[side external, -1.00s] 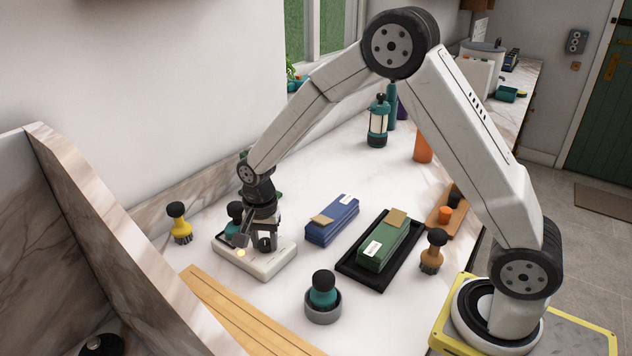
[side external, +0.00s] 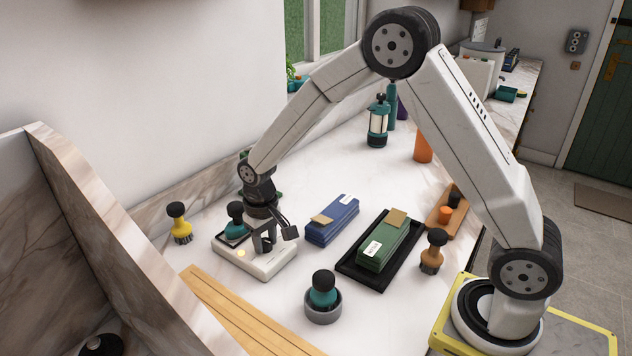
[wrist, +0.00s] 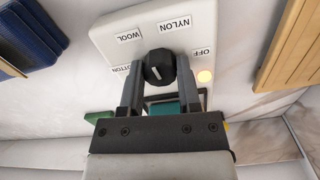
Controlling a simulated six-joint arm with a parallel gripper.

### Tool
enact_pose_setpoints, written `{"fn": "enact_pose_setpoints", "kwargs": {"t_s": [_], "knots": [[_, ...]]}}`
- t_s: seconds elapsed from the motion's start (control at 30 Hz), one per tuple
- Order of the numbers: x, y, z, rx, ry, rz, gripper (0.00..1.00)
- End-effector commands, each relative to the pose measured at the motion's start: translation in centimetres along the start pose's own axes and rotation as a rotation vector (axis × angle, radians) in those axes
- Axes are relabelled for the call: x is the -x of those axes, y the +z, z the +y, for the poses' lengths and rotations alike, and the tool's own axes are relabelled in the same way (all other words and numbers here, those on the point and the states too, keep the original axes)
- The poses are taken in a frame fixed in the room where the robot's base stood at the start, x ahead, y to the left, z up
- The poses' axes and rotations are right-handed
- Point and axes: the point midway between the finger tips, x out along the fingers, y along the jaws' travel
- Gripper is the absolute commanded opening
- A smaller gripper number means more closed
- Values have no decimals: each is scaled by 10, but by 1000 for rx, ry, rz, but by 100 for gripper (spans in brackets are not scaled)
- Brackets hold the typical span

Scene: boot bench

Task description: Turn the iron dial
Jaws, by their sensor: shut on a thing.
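The dial (wrist: 158,70) is a round black knob with a white pointer mark, on a white base (side external: 280,264). Labels around it read WOOL (wrist: 130,37), NYLON (wrist: 174,23), OFF (wrist: 202,53) and a partly hidden one ending in OTTON. The mark faces the label side, but I cannot tell exactly which label it points to. A pale yellow light (wrist: 204,76) glows near OFF. My gripper (wrist: 159,78) is shut on the dial, one finger on each side; it also shows in the side view (side external: 266,243).
A teal piece with a black knob (side external: 235,222) sits on the base beside my gripper. Blue packs (side external: 332,222) lie to the right. A yellow brush (side external: 179,224) stands left, a wooden board (side external: 235,308) in front, and a teal-topped grey holder (side external: 323,307) front right.

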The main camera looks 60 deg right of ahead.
Motion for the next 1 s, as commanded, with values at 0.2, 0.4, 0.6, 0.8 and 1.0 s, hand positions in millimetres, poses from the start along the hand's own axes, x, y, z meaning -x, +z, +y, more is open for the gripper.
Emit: {"fn": "enact_pose_setpoints", "kwargs": {"t_s": [0.2,0.4,0.6,0.8,1.0], "knots": [[2,-1,0,206,-1,3,0],[2,-1,0,396,-1,3,0],[2,-1,0,586,0,3,0],[2,-1,1,775,0,4,0],[2,-2,1,965,0,4,0]]}}
